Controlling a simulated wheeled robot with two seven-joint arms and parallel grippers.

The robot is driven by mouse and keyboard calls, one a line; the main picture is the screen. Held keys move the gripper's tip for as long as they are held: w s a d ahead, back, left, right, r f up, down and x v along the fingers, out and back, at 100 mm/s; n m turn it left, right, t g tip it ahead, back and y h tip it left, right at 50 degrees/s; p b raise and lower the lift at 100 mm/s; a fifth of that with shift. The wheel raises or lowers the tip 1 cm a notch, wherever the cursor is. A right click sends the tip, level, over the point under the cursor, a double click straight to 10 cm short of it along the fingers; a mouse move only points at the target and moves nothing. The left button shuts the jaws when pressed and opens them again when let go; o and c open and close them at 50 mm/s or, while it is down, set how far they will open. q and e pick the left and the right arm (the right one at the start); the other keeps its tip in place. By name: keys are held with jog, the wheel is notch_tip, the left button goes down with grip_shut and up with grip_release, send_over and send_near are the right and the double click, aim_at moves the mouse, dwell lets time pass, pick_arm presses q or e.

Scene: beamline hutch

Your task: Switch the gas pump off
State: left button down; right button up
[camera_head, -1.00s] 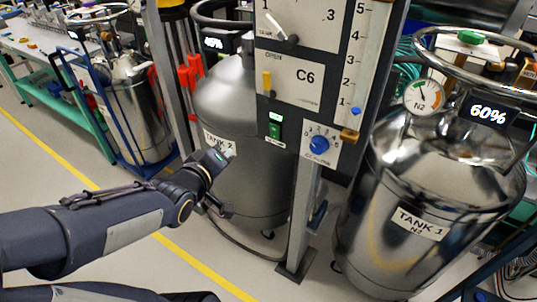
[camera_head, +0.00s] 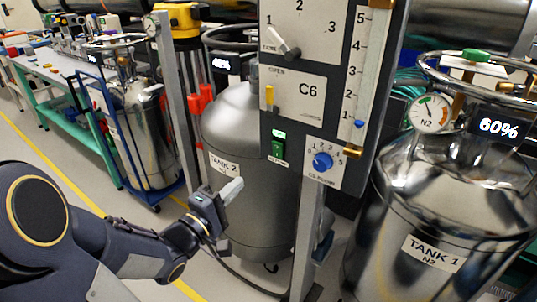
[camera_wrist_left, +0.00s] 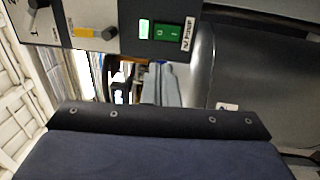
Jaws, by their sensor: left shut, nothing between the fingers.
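The gas pump switch (camera_head: 278,150) is a green rocker low on the grey control panel (camera_head: 293,88), below a small lit green lamp (camera_head: 279,134). In the left wrist view the switch (camera_wrist_left: 167,32) shows at the top, beside a label that seems to read N2 PUMP. My left gripper (camera_head: 232,190) is shut and empty. In the head view its tips appear left of and below the switch, in front of TANK 2, apart from the panel. In the left wrist view its grey fingers (camera_wrist_left: 162,88) point up toward the panel. My right gripper is out of view.
A blue knob (camera_head: 322,161) is right of the switch, and a yellow lever (camera_head: 269,98) and a selector (camera_head: 288,51) are above it. TANK 2 (camera_head: 222,130) stands behind; TANK 1 (camera_head: 425,225), reading 60%, stands at right. A post holds the panel.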

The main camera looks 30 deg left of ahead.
aim_at(276, 146)
pick_arm(q)
jog(key=w, duration=0.4)
jog(key=w+r, duration=0.1)
jog(key=w, duration=0.4)
jog(key=w+d, duration=0.1)
jog(key=w, duration=0.3)
jog(key=shift+w+r+b, duration=0.15)
jog(key=shift+r+b, duration=0.15)
jog(key=shift+w, duration=0.25)
jog(key=shift+w+d+r, duration=0.1)
jog(key=shift+w+r, duration=0.1)
jog(key=shift+w, duration=0.05)
jog(key=shift+s, duration=0.15)
